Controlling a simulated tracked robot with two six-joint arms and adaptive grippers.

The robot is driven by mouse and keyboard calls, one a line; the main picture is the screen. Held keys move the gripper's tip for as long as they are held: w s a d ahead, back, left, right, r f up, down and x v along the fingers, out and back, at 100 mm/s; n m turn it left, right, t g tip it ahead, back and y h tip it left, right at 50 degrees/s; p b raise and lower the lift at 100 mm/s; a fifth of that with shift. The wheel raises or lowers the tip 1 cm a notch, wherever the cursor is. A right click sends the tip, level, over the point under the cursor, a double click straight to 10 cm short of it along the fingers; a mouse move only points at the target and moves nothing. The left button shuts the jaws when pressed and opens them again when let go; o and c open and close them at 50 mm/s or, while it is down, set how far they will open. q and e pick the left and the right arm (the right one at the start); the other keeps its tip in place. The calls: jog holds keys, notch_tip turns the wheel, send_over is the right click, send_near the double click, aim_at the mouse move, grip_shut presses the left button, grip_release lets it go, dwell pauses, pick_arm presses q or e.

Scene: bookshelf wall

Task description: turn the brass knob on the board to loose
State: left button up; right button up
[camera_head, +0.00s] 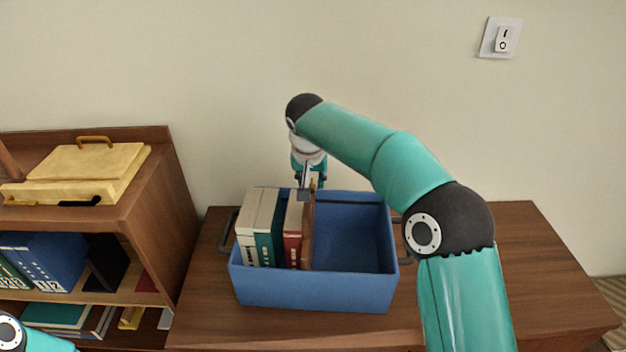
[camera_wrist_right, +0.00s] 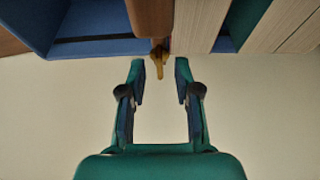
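The brass knob (camera_wrist_right: 158,58) shows in the right wrist view at the end of a brown board (camera_wrist_right: 151,17). In the head view the brown board (camera_head: 308,240) stands upright in the blue box, beside a red book (camera_head: 293,235). My right gripper (camera_wrist_right: 160,68) is open, its two fingertips apart on either side of the knob's near end. I see no finger touching the knob. In the head view the right gripper (camera_head: 310,184) points down over the box's back edge, and the knob's setting cannot be read. My left gripper is out of view.
The blue box (camera_head: 310,291) sits on a wooden cabinet top (camera_head: 530,265), with more books at its left and free space at its right. A bookshelf (camera_head: 160,200) with a yellow case (camera_head: 90,170) stands left. The wall is close behind.

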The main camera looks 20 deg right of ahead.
jog(key=shift+w+d+f, duration=0.1)
jog(key=shift+f, duration=0.3)
grip_shut()
jog(key=shift+d, duration=0.15)
